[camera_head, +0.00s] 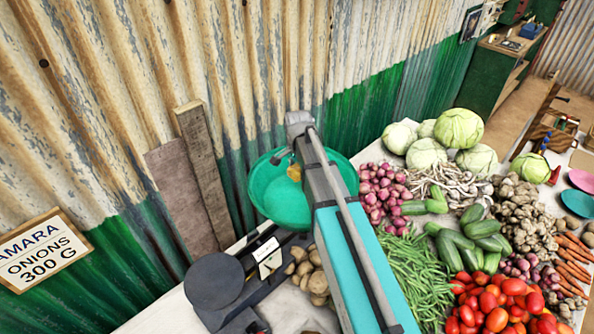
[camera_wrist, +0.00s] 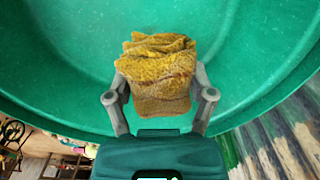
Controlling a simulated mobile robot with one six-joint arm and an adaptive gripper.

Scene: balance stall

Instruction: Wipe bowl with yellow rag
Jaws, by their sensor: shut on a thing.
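The green bowl (camera_head: 284,207) sits on the balance at the middle of the head view, partly hidden behind my arm. In the wrist view the bowl (camera_wrist: 245,65) fills most of the picture. My gripper (camera_wrist: 160,92) is shut on the crumpled yellow rag (camera_wrist: 158,65), which sits between its two fingers. The rag is over the bowl's inner surface; I cannot tell whether it touches. In the head view a small part of the rag (camera_head: 294,172) shows inside the bowl beside my arm.
The dark balance plate (camera_head: 214,281) and a small dial (camera_head: 269,262) stand in front of the bowl. Potatoes (camera_head: 310,275), onions (camera_head: 380,190), beans (camera_head: 420,270) and tomatoes (camera_head: 497,305) cover the table to the right. A corrugated wall (camera_head: 130,220) rises close behind. A sign (camera_head: 42,250) hangs at left.

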